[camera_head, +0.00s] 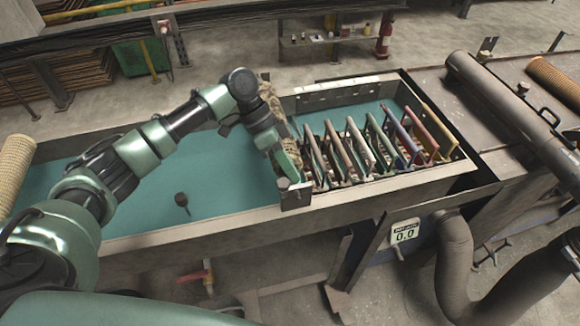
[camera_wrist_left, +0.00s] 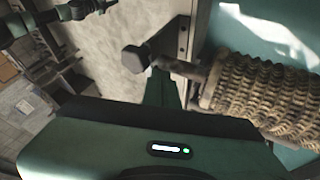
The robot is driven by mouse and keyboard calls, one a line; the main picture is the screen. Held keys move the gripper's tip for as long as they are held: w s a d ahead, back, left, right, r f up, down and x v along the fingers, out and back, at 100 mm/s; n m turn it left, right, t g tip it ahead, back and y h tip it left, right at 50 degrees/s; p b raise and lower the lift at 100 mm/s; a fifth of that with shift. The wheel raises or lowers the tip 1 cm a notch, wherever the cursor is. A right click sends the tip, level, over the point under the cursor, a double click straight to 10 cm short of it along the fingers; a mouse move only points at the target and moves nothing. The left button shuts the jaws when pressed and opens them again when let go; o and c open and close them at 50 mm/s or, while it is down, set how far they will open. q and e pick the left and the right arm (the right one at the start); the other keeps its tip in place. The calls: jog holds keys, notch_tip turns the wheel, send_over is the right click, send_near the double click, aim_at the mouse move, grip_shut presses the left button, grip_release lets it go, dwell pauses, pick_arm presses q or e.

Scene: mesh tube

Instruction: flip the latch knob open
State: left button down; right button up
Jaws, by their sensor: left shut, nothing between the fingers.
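A small dark latch knob (camera_wrist_left: 133,58) sits at the end of a short shaft in the left wrist view. The shaft leads into a woven, brownish mesh tube (camera_wrist_left: 255,95). The mesh tube also shows in the head view (camera_head: 268,95), partly hidden behind my arm. My left gripper (camera_head: 290,168) is shut and empty, pointing down at the tank's near wall beside a dark bracket (camera_head: 296,196). In the left wrist view its green fingers (camera_wrist_left: 162,86) are just below the knob; whether they touch it I cannot tell. My right gripper is not in view.
The long tank (camera_head: 225,236) holds teal liquid. Several coloured plates (camera_head: 365,145) stand in it right of the gripper. A dark round thing on a thin stem (camera_head: 181,199) stands in the left part.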

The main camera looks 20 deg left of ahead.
pick_arm(q)
jog(key=shift+d+m+g+b, duration=0.25)
jog(key=shift+m+g+b, duration=0.1)
jog(key=shift+m, duration=0.25)
jog(key=shift+d+r+p, duration=0.1)
jog(key=shift+d+p, duration=0.15)
jog(key=shift+p, duration=0.05)
jog(key=shift+d, duration=0.1)
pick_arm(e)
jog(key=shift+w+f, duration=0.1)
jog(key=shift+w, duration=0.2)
pick_arm(q)
jog(key=shift+s, duration=0.1)
jog(key=shift+a, duration=0.85)
